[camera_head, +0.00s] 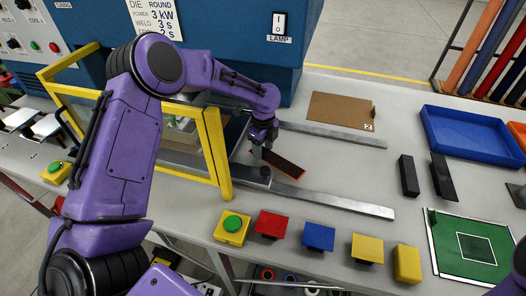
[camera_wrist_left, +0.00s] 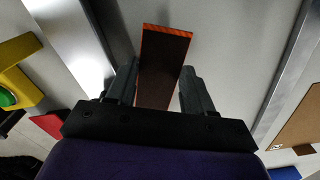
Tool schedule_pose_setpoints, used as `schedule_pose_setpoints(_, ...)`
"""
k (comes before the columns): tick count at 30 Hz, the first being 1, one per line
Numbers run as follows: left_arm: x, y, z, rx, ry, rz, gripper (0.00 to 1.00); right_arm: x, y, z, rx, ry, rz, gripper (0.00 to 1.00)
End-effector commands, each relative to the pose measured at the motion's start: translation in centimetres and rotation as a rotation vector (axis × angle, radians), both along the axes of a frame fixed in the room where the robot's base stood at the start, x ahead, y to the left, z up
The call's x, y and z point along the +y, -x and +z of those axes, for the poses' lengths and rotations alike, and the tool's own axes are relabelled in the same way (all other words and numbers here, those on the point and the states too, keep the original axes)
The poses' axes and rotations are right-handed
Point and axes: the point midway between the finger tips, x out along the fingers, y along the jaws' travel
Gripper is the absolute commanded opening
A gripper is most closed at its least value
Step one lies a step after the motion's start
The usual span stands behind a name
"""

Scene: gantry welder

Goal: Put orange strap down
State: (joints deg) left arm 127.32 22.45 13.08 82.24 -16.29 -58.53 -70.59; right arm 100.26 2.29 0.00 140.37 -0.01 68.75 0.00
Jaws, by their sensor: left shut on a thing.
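The orange strap (camera_head: 283,164) is a short flat bar with a dark face and orange edges. It is tilted in the head view, over the grey table between two metal rails. My left gripper (camera_head: 262,146) is shut on it from above. In the left wrist view the strap (camera_wrist_left: 165,50) sits between the two fingers of the left gripper (camera_wrist_left: 160,80) and sticks out beyond them. I cannot tell whether the strap touches the table. My right gripper is not in view.
Metal rails (camera_head: 335,201) lie around the strap. A yellow guard frame (camera_head: 216,150) stands left of the gripper. A cardboard piece (camera_head: 340,110), a blue tray (camera_head: 470,137), dark bars (camera_head: 408,175) and a green mat (camera_head: 440,245) lie to the right. Colored blocks (camera_head: 318,236) line the front edge.

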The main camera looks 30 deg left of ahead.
Motion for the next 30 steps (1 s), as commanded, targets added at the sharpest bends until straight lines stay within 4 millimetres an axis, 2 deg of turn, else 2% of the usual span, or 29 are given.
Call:
schedule_pose_setpoints(3, 0.2, 0.0, -1.6, 0.008, -0.001, 0.001, 0.18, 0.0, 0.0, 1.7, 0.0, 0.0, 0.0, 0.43)
schedule_pose_setpoints(5, 0.1, -0.1, -2.5, 0.005, 0.0, 0.002, 0.18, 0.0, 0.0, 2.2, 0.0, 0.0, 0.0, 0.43)
schedule_pose_setpoints(8, 0.1, -0.2, -3.3, 0.001, 0.0, 0.001, 0.18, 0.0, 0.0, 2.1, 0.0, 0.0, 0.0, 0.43)
schedule_pose_setpoints(17, 0.1, -0.1, -3.8, 0.001, 0.0, 0.001, 0.18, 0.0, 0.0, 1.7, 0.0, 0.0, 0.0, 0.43)
schedule_pose_setpoints(18, 0.1, -0.2, -3.7, 0.001, 0.0, 0.001, 0.62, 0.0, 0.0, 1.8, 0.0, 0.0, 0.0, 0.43)
schedule_pose_setpoints(20, 0.1, -0.1, -3.7, 0.001, 0.0, 0.001, 0.77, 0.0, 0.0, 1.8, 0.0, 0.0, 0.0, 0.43)
schedule_pose_setpoints(27, 0.1, -0.1, -3.6, 0.001, 0.0, 0.001, 0.77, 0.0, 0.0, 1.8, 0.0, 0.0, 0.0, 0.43)
schedule_pose_setpoints(30, 0.1, -0.2, -3.0, -0.001, 0.0, 0.001, 0.77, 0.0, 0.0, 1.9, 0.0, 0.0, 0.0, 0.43)
